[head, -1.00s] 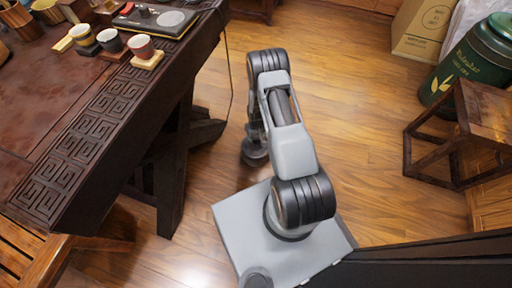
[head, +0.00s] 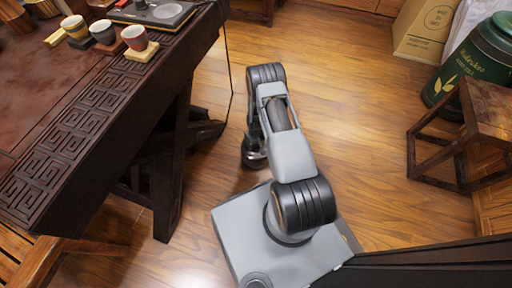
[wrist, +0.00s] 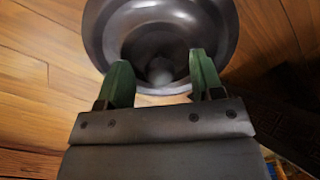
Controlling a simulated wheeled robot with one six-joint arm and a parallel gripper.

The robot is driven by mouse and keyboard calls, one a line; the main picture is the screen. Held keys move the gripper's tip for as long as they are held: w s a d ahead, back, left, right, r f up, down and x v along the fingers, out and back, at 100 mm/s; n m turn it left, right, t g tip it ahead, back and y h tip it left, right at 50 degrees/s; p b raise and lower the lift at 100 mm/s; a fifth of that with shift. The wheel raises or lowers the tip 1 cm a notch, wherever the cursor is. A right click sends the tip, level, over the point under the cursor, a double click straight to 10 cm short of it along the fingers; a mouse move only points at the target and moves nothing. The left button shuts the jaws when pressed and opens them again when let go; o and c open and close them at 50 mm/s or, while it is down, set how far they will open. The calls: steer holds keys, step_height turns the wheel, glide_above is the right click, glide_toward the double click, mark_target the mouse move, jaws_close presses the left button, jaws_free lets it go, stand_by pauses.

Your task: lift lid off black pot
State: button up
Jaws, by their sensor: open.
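My gripper (wrist: 160,75) shows in the wrist view with its two green fingers spread wide and nothing between them. Beyond the fingertips is a dark, glossy round form (wrist: 115,28) with rings and a small rounded knob-like middle, over the wooden floor. I cannot tell whether it is the black pot with its lid or a part of my arm. In the head view my arm bends down over the floor, right of the table; its fingers are hidden there. No black pot with a lid can be made out for certain in the head view.
A dark carved table (head: 70,135) fills the left, with three small cups (head: 134,38) on coasters and a black tray (head: 120,14) near its far edge. A wooden stool (head: 490,105), green canister (head: 470,65) and cardboard box (head: 425,28) stand right. Floor (head: 350,110) between is clear.

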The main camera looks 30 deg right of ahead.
jaws_close()
stand_by(0.4)
steer(key=shift+r, duration=0.1)
